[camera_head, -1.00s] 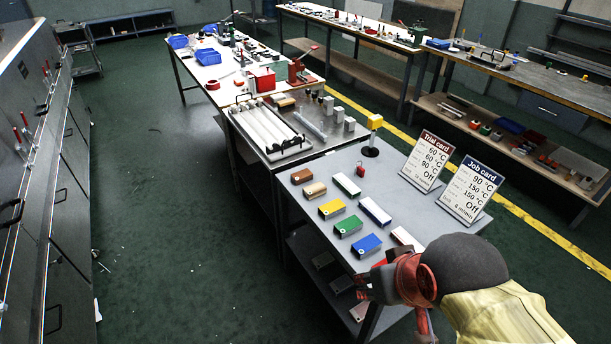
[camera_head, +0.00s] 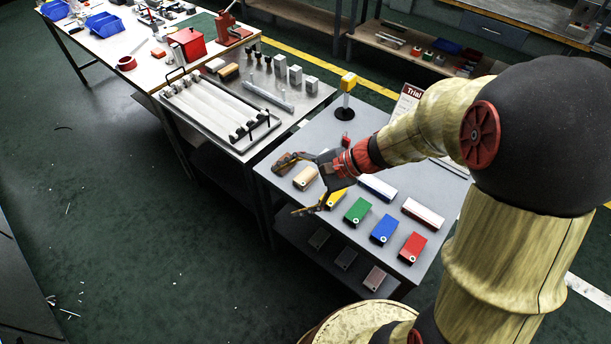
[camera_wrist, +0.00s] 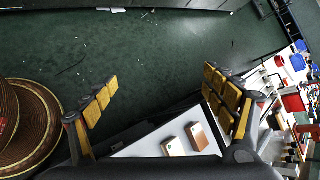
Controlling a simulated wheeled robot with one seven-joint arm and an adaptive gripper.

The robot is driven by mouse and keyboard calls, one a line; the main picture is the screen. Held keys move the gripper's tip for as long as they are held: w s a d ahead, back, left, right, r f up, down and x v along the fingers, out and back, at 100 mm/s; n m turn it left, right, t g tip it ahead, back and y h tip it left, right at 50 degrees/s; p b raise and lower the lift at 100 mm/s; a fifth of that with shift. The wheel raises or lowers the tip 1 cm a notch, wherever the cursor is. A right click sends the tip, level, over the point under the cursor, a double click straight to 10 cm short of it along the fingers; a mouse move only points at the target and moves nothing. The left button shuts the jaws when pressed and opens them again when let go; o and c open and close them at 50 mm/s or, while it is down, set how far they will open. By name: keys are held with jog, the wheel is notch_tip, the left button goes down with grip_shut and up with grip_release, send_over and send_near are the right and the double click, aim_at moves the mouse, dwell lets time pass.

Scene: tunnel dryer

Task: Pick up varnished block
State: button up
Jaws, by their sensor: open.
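The brown wooden block (camera_wrist: 197,136), which looks like the varnished one, lies on the grey table beside a paler tan block (camera_wrist: 174,147) in the wrist view. In the head view the brown block (camera_head: 282,169) is partly hidden by a finger, and the tan block (camera_head: 305,179) shows between the fingers. My gripper (camera_head: 285,188) is open and empty above the table's left edge. In the wrist view my gripper's (camera_wrist: 160,80) yellow-padded fingers are wide apart, with the blocks low in the picture, nearer the right finger.
A yellow block is partly covered by my gripper. Green (camera_head: 358,210), blue (camera_head: 384,230) and red (camera_head: 413,248) blocks and white-topped blocks (camera_head: 423,213) lie to the right. A yellow-topped post (camera_head: 347,83) stands behind. A tray of pale bars (camera_head: 215,108) is on the adjoining table.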

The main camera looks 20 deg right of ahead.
jog(key=w+d+f+m+t+p, duration=0.1)
jog(key=w+d+f+m+t, duration=0.3)
jog(key=w+d+f+m, duration=0.25)
jog(key=m+t+h, duration=0.2)
jog(key=m+t, duration=0.2)
jog(key=m, duration=0.5)
send_near(303, 174)
jog(key=shift+w+d+f+p, duration=0.1)
jog(key=shift+w+d+p, duration=0.1)
jog(key=shift+w+p, duration=0.25)
jog(key=shift+b+x, duration=0.35)
jog(key=shift+x, duration=0.9)
jog(key=b+x, duration=0.1)
jog(key=x, duration=0.4)
jog(key=shift+s+a+f+b, duration=0.1)
jog(key=shift+s+a+b, duration=0.1)
jog(key=shift+a+b, duration=0.15)
jog(key=c, duration=0.3)
jog(key=c, duration=0.9)
jog(key=shift+c, duration=0.4)
jog(key=shift+d, duration=0.1)
